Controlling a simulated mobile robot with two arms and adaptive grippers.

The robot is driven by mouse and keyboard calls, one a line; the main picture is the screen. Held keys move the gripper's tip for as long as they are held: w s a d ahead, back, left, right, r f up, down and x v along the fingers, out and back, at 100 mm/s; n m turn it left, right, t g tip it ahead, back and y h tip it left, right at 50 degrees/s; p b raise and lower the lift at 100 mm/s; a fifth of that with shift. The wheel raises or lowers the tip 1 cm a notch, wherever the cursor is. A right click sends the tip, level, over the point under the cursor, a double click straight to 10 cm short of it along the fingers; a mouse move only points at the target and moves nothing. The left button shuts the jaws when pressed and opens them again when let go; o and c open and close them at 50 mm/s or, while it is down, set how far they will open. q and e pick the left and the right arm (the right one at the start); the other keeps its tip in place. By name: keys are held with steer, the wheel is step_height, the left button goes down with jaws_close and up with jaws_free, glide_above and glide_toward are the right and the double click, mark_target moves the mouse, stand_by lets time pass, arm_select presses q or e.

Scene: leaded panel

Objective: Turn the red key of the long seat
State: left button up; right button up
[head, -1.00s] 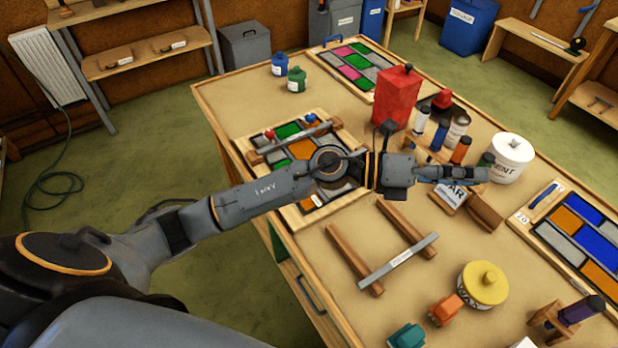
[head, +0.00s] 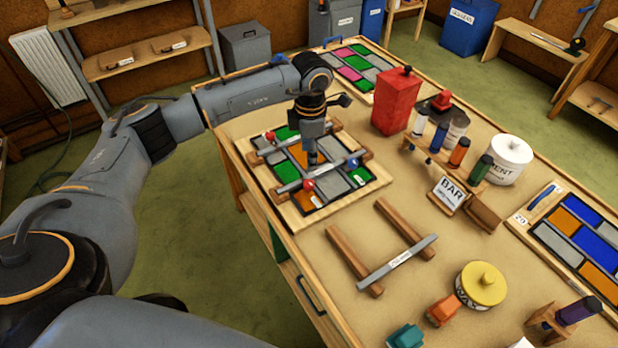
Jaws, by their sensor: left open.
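A wood-framed leaded panel (head: 367,187) with green, orange and grey panes lies on the near left part of the bench. Bars cross it. A red key (head: 308,185) and a blue key (head: 353,163) sit along the nearer bar. Another red key (head: 270,135) sits at the farther bar's left end. I cannot tell which bar is the long seat. My left gripper (head: 312,160) points down over the panel's middle, between the two red keys and slightly behind the nearer bar. It is open; its fingertips are small, and contact cannot be judged. My right gripper is out of view.
A loose grey bar (head: 398,262) lies across two wooden rails. A red can (head: 396,100), a bottle rack (head: 430,155), a BAR sign (head: 450,193) and a white cement tub (head: 508,160) stand to the right. A yellow-lidded pot (head: 482,284) is nearer. Bare bench surrounds the rails.

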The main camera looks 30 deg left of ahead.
mark_target(309, 182)
arm_select(q)
step_height(309, 182, down, 10)
steer(key=p, duration=0.3)
steer(key=shift+w+a, duration=0.15)
steer(key=shift+f, duration=0.7)
jaws_close()
